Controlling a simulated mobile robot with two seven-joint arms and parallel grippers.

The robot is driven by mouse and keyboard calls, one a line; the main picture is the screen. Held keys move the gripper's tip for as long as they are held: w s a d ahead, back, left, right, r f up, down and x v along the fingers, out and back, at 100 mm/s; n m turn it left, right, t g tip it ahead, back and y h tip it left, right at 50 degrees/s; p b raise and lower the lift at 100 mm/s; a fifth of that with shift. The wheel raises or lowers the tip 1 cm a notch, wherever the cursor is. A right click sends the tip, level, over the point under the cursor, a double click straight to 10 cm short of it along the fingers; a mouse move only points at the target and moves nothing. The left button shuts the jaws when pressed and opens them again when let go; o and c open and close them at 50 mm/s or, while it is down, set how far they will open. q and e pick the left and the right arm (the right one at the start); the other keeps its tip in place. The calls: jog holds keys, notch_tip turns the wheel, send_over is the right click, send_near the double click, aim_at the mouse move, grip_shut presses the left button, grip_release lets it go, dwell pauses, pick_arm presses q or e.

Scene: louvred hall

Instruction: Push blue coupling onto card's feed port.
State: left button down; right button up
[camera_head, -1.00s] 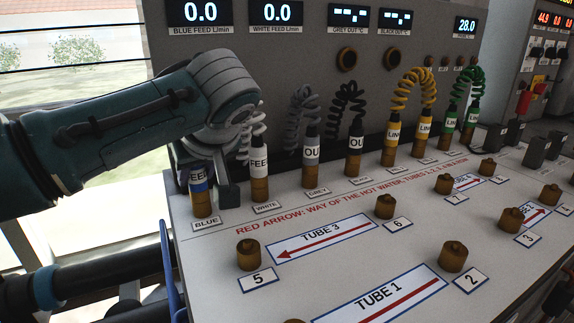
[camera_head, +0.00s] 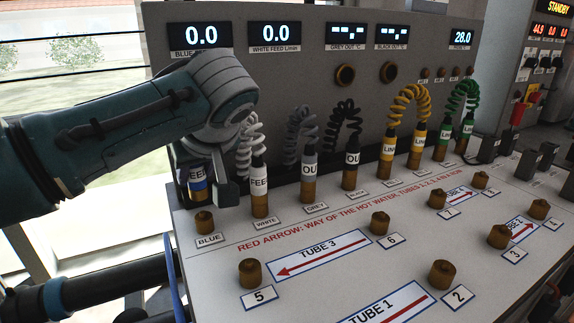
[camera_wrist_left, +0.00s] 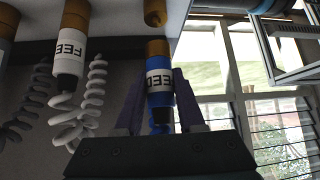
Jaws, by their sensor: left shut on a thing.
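My left gripper (camera_head: 207,187) is shut on the blue coupling (camera_head: 197,185), which has a white FEED label and a brown end. The coupling is held just above the bare brown stub (camera_head: 204,222) at the BLUE label, apart from it. The left wrist view shows the coupling (camera_wrist_left: 159,84) between both fingers, its brown end towards the stub (camera_wrist_left: 155,12). Numbered brown ports stand on the panel, among them port 5 (camera_head: 250,273), port 6 (camera_head: 380,222), port 2 (camera_head: 442,274) and port 3 (camera_head: 499,236). I cannot tell which is the card's feed port. My right gripper is not in view.
The white coupling (camera_head: 260,190), grey coupling (camera_head: 309,178) and black coupling (camera_head: 351,170) stand close to the right, with coiled hoses behind. Yellow (camera_head: 418,146) and green couplings follow. TUBE 3 (camera_head: 320,256) and TUBE 1 strips lie flat; the space above the front panel is clear.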

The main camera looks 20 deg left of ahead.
pick_arm(q)
notch_tip(320, 180, up, 3)
jog(key=shift+r+p, duration=0.1)
jog(key=shift+p, duration=1.05)
jog(key=shift+f, duration=0.2)
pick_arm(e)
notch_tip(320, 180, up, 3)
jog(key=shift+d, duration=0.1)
pick_arm(q)
jog(key=shift+r, duration=0.1)
